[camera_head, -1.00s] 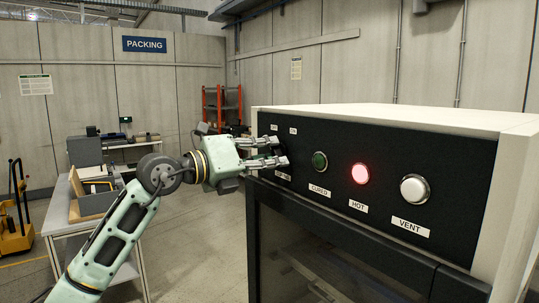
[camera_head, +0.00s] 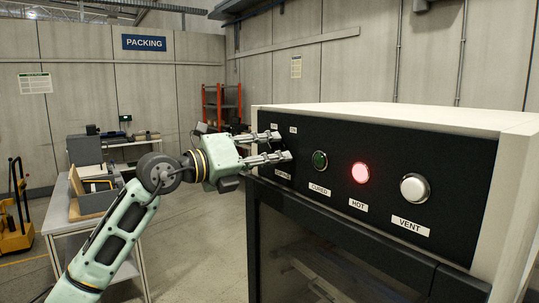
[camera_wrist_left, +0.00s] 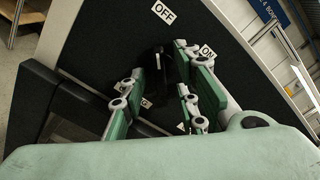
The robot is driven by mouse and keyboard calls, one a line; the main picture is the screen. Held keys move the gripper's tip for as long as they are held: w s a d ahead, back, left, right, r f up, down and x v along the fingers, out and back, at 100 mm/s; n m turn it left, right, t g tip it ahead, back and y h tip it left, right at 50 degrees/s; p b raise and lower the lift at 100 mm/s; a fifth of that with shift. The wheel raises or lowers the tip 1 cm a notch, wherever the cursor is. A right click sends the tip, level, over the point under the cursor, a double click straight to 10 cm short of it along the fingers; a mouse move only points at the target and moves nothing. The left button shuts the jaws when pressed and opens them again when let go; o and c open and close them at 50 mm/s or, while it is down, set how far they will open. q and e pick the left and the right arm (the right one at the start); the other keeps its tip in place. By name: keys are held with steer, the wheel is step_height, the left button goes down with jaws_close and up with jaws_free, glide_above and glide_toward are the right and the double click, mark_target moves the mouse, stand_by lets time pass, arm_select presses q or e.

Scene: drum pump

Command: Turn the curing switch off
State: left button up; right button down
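The curing switch (camera_wrist_left: 158,68) is a dark knob on the black control panel (camera_wrist_left: 110,45), with an OFF label (camera_wrist_left: 164,13) and an ON label (camera_wrist_left: 208,52) beside it in the left wrist view. Its exact angle is hard to make out, black on black. My left gripper (camera_head: 284,146) is at the left end of the panel in the head view. Its fingers are spread, one on each side of the knob, in the left wrist view (camera_wrist_left: 160,75); I cannot tell whether they touch it. In the head view the fingers hide the knob. My right gripper is not in view.
To the right on the panel are a dark green CURED lamp (camera_head: 320,160), a lit red HOT lamp (camera_head: 360,173) and a white VENT button (camera_head: 415,188). The cabinet (camera_head: 400,115) has a glazed front below. A table (camera_head: 75,222) stands behind my left arm.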

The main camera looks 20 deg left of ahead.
arm_select(q)
steer(key=shift+s, duration=0.1)
steer(key=v, duration=1.2)
